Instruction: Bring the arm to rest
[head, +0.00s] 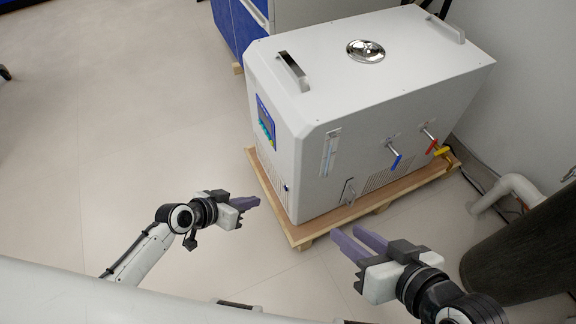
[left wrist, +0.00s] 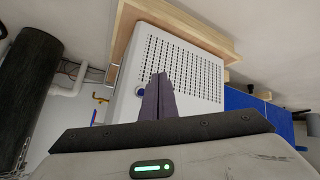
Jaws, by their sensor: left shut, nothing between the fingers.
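My left gripper (head: 247,203) is at the lower left of the head view, shut and empty, in front of the white distiller's wooden base and apart from it. In the left wrist view its purple fingers (left wrist: 158,97) are together with nothing between them. My right gripper (head: 352,241) is at the lower right of the head view. Its two purple fingers are apart, with an empty gap between them. The white distiller (head: 360,105) stands on a wooden pallet (head: 300,236). Its perforated side (left wrist: 185,65) shows tilted in the left wrist view.
The distiller has blue, red and yellow valve handles (head: 432,143) on its side. A dark cylinder (head: 520,245) and a white pipe (head: 510,190) are at the right. A blue cabinet (head: 236,24) is behind. The floor (head: 110,120) at left is clear.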

